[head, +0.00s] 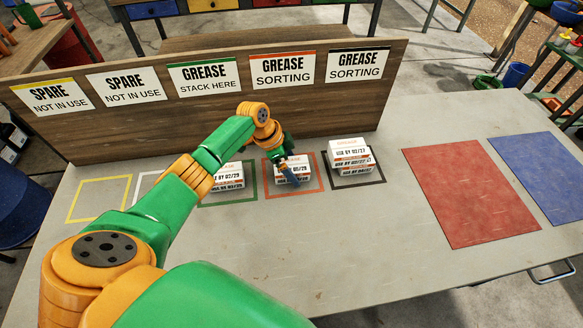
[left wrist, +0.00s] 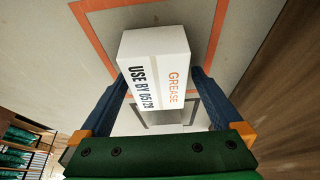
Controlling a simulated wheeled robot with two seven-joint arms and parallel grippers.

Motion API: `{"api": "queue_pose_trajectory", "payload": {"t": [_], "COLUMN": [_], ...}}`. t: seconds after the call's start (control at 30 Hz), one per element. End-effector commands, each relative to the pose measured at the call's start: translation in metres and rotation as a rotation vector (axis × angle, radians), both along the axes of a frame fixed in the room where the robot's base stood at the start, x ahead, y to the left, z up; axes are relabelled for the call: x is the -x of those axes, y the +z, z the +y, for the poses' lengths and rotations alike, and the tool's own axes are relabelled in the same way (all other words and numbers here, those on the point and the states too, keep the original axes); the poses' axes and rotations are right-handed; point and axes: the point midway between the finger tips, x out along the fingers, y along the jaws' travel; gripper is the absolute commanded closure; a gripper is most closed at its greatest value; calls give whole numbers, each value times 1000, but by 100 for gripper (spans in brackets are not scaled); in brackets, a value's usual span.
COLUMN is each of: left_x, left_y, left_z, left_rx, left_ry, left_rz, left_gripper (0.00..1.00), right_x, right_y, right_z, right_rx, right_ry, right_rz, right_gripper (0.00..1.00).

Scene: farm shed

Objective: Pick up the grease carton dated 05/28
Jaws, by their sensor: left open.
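A white grease carton (left wrist: 155,60), with a label that appears to read USE BY 05/28, is between the fingers of my left gripper (left wrist: 158,78) in the left wrist view. The fingers are open, one on each side of the carton; I cannot tell whether they touch it. In the head view the carton (head: 301,168) sits inside the orange outline in the middle of the table, partly hidden by my left gripper (head: 289,174). I cannot tell from here if another carton lies under it. My right gripper is not in view.
Cartons (head: 228,178) stand in the green outline to the left, partly behind my arm, and a stack (head: 351,156) stands in the black outline to the right. A wooden sign board (head: 150,128) rises behind them. Red (head: 468,195) and blue (head: 545,170) mats lie right.

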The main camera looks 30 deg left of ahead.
Motion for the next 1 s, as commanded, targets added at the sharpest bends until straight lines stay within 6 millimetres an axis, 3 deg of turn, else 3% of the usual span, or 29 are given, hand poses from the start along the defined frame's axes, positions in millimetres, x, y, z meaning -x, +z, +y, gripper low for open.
{"api": "queue_pose_trajectory", "payload": {"t": [0.7, 1.0], "left_x": [0, 0], "left_y": [-5, -5], "left_z": [0, 0], "left_rx": [0, 0], "left_ry": [1, 1], "left_rz": [0, 0], "left_gripper": [3, 84], "right_x": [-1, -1], "right_y": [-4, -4], "right_z": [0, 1], "right_rx": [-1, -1], "right_ry": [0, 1], "right_rz": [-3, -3], "right_gripper": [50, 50]}}
